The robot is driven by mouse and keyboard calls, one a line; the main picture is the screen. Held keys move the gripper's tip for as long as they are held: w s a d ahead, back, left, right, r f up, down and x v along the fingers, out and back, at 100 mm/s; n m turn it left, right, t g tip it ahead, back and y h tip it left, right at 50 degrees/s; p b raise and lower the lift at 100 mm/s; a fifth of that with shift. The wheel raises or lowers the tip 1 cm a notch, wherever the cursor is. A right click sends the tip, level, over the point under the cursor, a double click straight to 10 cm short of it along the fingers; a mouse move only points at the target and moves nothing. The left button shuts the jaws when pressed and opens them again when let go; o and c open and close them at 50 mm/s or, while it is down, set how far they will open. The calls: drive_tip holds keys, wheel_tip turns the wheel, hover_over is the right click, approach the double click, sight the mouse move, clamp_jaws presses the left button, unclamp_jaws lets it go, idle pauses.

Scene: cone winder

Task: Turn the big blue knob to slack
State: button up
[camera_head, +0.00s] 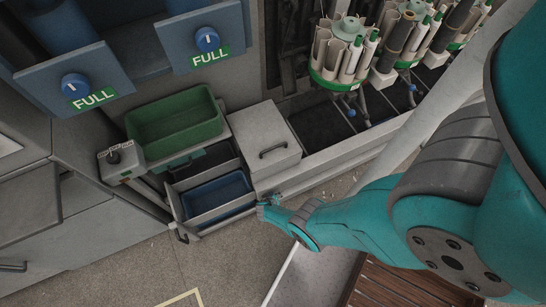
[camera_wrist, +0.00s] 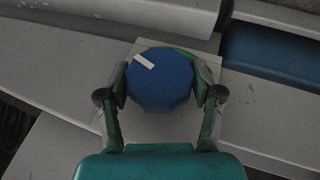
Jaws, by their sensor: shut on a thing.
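The big blue knob (camera_wrist: 160,80) is in the middle of the wrist view, a faceted round cap with a white mark near its upper left edge. It sits in front of a pale square plate (camera_wrist: 166,128), and a strip of green shows behind its upper right. My gripper (camera_wrist: 161,86) is shut on the knob, one finger on each side. In the head view my gripper (camera_head: 268,208) is low at the machine's front, right of the blue bin. I cannot make out the knob there. No slack label is readable.
Two other blue knobs, at left (camera_head: 75,86) and upper middle (camera_head: 207,39), have green FULL labels. A green bin (camera_head: 175,128) and a blue bin (camera_head: 217,193) stand left of my gripper. A grey box with a handle (camera_head: 263,140) is above it. The floor at lower left is clear.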

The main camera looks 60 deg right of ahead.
drive_tip(key=shift+a, duration=0.1)
idle(0.4)
drive_tip(key=o, duration=1.1)
drive_tip(key=shift+r+h, duration=0.2)
drive_tip(key=shift+h, duration=0.1)
drive_tip(key=shift+v, duration=5.9)
drive_tip(key=shift+w, duration=0.1)
